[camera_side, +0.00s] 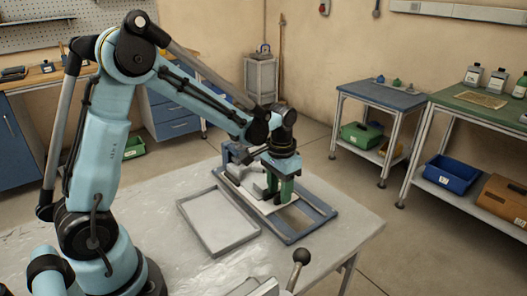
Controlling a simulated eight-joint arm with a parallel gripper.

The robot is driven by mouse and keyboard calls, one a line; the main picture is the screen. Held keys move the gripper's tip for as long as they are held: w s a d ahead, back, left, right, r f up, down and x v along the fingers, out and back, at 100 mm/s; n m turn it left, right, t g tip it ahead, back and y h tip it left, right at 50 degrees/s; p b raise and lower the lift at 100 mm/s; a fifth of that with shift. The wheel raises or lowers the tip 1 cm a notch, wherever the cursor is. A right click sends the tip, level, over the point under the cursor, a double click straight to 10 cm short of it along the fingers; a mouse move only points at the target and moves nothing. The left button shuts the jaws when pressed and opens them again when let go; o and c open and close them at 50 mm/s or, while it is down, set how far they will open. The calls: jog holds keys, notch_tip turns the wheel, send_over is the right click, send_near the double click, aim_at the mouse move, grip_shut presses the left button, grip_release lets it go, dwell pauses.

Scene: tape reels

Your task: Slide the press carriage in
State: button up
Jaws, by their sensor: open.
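The press (316,211) is a low blue-grey frame with a pale bed, lying near the far right corner of the table. A grey block (254,191), perhaps part of the press carriage, sits on the bed beside my gripper. My gripper (280,200) has green fingers and points down over the right part of the bed. It is open, and its fingertips are low, close to the bed. I cannot tell whether they touch the block or the bed. My gripper and wrist hide part of the press behind them.
A shallow grey tray (254,233) lies on the table just left of the press. A black ball-topped lever (301,256) stands at the table's front edge. The bare tabletop (340,250) right of the press is clear. Side benches stand well apart behind.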

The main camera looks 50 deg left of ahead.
notch_tip(320, 180, up, 11)
jog(key=shift+r, duration=0.2)
dwell(0.3)
